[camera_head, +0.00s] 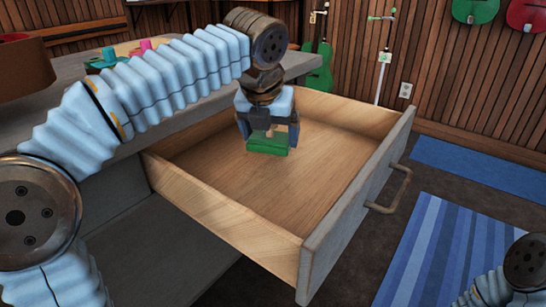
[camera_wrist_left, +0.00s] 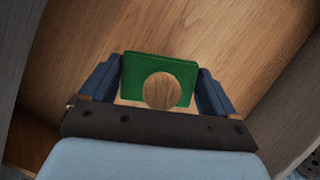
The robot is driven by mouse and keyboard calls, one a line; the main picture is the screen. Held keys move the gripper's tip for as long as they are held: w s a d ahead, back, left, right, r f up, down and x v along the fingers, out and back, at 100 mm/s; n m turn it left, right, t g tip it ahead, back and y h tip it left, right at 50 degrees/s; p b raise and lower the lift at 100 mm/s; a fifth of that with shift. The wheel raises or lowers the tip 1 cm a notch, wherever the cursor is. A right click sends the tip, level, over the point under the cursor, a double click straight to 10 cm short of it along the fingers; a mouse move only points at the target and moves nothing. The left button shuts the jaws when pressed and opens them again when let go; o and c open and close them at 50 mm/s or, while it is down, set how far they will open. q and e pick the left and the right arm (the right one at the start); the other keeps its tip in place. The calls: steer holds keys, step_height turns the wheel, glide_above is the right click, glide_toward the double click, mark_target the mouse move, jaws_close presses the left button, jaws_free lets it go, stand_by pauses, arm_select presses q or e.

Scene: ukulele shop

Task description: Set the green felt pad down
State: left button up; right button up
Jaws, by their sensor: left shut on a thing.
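The green felt pad (camera_head: 268,145) is a small square block, held between the fingers of my left gripper (camera_head: 267,131). In the left wrist view the pad (camera_wrist_left: 132,78) shows between the two dark fingers, with a round wooden piece (camera_wrist_left: 161,91) in front of its middle. My left gripper points down inside the outline of an open wooden drawer (camera_head: 215,205), toward its back part. I cannot tell whether the pad touches the drawer floor. My right gripper is out of view; only part of my right arm shows at the lower right.
The drawer's walls and its grey front with a handle (camera_head: 392,192) surround the pad; its floor looks otherwise bare. A grey counter (camera_head: 185,92) stands at left with pink and teal items on it.

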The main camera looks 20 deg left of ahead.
mark_target(270, 148)
arm_select(q)
steer(key=shift+f+b, duration=0.8)
steer(key=shift+f, duration=1.3)
steer(key=shift+f, duration=0.15)
steer(key=o, duration=0.9)
steer(key=shift+s+r, duration=0.15)
steer(key=shift+r, duration=0.4)
steer(key=shift+p+v, duration=2.25)
steer(key=shift+v, duration=3.35)
